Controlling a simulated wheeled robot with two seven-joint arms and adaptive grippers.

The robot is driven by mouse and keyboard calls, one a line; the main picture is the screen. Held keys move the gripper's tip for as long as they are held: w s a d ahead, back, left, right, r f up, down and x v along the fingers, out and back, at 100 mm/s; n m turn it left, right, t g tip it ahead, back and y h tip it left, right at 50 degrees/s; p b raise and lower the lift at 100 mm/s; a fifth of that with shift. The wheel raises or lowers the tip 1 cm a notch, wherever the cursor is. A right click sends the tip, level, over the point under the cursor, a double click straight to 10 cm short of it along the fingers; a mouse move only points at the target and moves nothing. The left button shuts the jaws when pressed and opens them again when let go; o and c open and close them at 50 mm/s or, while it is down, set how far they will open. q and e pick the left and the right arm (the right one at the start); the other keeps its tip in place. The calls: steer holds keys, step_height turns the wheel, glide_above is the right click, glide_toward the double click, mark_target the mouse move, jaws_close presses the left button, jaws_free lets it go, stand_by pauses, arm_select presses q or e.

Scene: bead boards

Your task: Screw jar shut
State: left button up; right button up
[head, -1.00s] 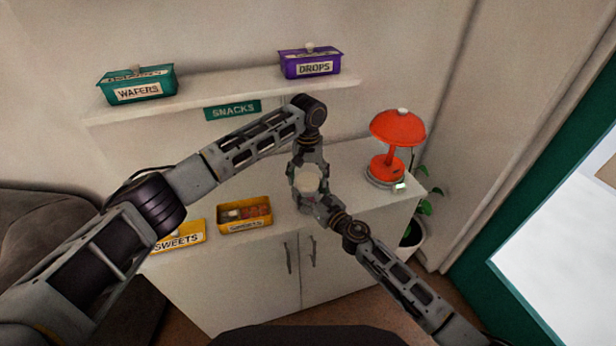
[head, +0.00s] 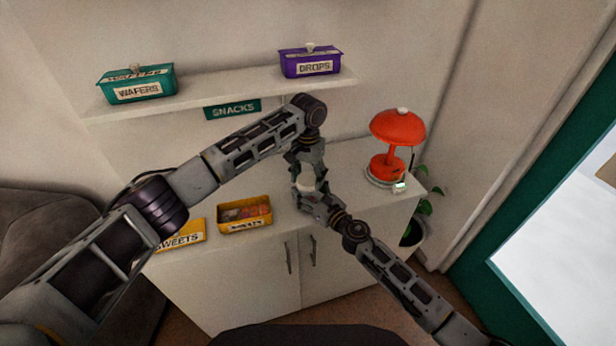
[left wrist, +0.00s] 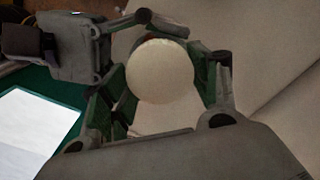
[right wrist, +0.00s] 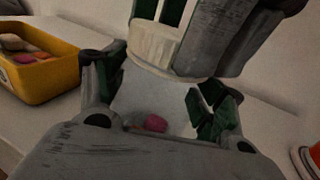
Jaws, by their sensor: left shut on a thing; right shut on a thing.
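A round cream lid (left wrist: 160,72) sits between the fingers of my left gripper (left wrist: 160,90), which is shut on it from above. The clear jar (right wrist: 165,98) is gripped by my right gripper (right wrist: 155,105), with pink and other sweets low inside. In the right wrist view the lid (right wrist: 160,48) is on the jar's mouth, under my left fingers. I cannot tell how tightly it is seated. In the head view both grippers meet over the cabinet, and they hide most of the jar.
A yellow open tin (head: 245,227) of sweets and a yellow SWEETS lid (head: 182,237) lie left on the white cabinet (head: 235,275). A red lamp (head: 397,128) stands right. Teal (head: 135,82) and purple (head: 310,62) boxes sit on the shelf above.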

arm_select(q)
steer(key=m, duration=0.3)
steer(key=shift+m, duration=0.4)
steer(key=o, duration=1.1)
steer(key=shift+o, duration=0.2)
steer(key=shift+r, duration=0.15)
steer(key=shift+r, duration=2.1)
steer(key=shift+c, duration=0.2)
steer(key=shift+r+n, duration=1.75)
steer(key=shift+n, duration=0.05)
steer(key=shift+f, duration=0.1)
